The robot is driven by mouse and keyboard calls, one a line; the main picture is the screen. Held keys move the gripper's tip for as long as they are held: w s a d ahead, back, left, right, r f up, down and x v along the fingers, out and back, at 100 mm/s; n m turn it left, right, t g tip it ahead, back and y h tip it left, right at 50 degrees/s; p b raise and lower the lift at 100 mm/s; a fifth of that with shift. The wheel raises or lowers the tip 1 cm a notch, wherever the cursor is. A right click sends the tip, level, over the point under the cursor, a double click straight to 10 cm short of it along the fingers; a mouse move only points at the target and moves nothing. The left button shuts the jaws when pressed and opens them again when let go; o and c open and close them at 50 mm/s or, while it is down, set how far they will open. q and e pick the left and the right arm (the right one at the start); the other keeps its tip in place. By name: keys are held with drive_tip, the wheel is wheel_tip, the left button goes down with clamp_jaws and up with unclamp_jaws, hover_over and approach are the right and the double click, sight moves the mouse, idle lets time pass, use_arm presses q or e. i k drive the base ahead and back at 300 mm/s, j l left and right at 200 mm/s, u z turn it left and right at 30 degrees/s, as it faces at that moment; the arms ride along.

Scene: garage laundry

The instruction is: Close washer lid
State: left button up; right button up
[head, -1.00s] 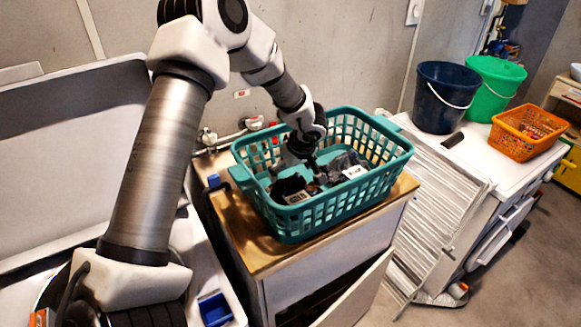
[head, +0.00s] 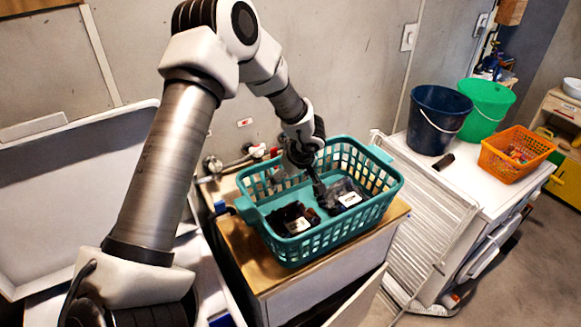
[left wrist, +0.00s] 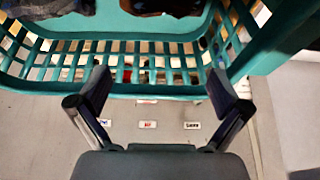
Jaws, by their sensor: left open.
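The washer lid (head: 75,185) is the large pale panel at the left of the head view. It stands raised, leaning near the wall behind the white washer, whose top is mostly hidden by my arm. My left gripper (head: 318,188) is well to the right of the lid, over the teal laundry basket (head: 345,222). My right gripper is out of view.
The basket, with dark clothes inside, stands on a wooden-topped cabinet (head: 245,245). To the right are a white drying rack (head: 430,215), a dark blue bucket (head: 438,118), a green bucket (head: 488,108) and an orange basket (head: 515,158). Taps are on the wall behind.

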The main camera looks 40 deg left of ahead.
sight(64, 184)
drive_tip(key=k+l, duration=0.75)
drive_tip(key=l, duration=0.2)
